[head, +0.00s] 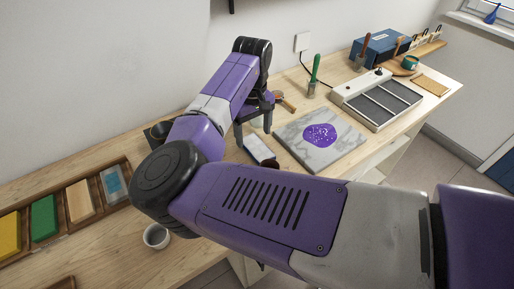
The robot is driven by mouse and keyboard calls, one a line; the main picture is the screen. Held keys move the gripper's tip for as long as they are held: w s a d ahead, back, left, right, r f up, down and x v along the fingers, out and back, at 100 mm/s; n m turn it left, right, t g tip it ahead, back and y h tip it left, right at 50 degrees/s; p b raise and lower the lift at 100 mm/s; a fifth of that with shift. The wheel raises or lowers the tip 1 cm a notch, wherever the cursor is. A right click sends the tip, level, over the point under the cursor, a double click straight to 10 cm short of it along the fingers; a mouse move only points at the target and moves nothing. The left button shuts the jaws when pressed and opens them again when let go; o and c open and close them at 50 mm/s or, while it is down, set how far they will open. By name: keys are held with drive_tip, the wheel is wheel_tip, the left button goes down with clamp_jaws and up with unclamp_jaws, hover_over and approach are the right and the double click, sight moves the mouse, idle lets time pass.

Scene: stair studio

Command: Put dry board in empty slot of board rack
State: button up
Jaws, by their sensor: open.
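My gripper (254,130) is open and points down over the middle of the worktop. Its two dark fingers are apart, and I see nothing held between them. A small white and blue flat piece (259,150) lies just below the fingers in the picture, partly hidden by my arm; I cannot tell whether it touches them. No thing is clearly recognisable as the dry board. A wooden rack-like tray (66,238) at the left holds yellow, green, beige and blue-grey flat pieces in compartments. I cannot tell whether it is the board rack or whether a slot is empty.
A grey marbled slab (346,150) with a purple patch lies right of my gripper. A white box with dark panels (346,97), a blue box (381,46) and a green-handled tool (315,72) stand beyond. A white cup (156,236) is near the front edge.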

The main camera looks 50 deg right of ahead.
sight(254, 144)
drive_tip(key=shift+f, duration=1.85)
drive_tip(key=c, duration=1.6)
drive_tip(key=shift+c, duration=0.2)
drive_tip(key=shift+r, duration=0.1)
wheel_tip(254, 144, up, 20)
drive_tip(key=b, duration=0.1)
